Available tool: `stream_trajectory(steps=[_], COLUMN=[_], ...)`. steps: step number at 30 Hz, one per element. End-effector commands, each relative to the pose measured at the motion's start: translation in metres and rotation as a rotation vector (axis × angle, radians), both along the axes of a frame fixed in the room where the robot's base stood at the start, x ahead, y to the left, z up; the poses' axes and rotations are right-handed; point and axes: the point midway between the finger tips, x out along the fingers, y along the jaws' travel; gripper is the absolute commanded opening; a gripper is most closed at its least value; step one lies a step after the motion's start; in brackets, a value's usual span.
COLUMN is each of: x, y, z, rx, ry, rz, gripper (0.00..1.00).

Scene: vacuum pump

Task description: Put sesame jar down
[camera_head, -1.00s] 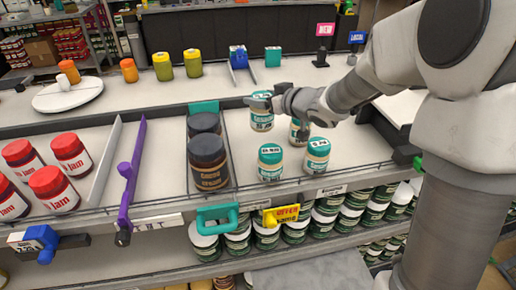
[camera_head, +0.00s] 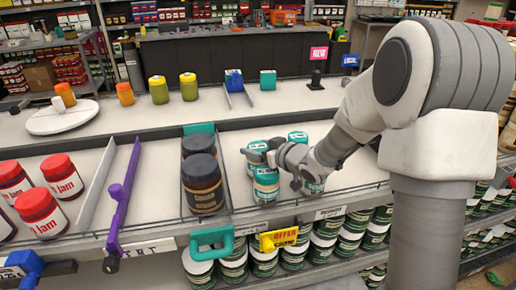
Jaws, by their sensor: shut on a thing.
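My gripper (camera_head: 258,151) is shut on the sesame jar (camera_head: 256,168), a pale jar with a teal lid. The jar is upright, low over the shelf, behind another teal-lidded jar (camera_head: 265,186) that partly hides it. I cannot tell whether its base touches the shelf.
Dark jars (camera_head: 204,186) stand in the lane to the left, beyond a thin divider. A purple divider (camera_head: 122,195) and red-lidded jam jars (camera_head: 62,178) are further left. A wire rail edges the shelf front. Bare shelf shows behind the held jar.

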Motion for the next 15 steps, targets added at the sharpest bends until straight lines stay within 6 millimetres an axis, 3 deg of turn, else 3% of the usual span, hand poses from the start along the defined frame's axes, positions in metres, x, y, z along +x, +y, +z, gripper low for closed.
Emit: stream_trajectory(steps=[2, 3, 6, 15], x=[0.0003, 0.0000, 0.0000, 0.0000], y=[0.0001, -0.0001, 0.0000, 0.0000], z=[-0.0034, -0.0025, -0.0024, 0.0019], rx=[0.001, 0.000, 0.000, 0.000], ry=[-0.002, 0.000, 0.000, 0.000], rz=[0.000, 0.000, 0.000, 0.000], gripper=[0.00, 0.84, 1.00, 1.00])
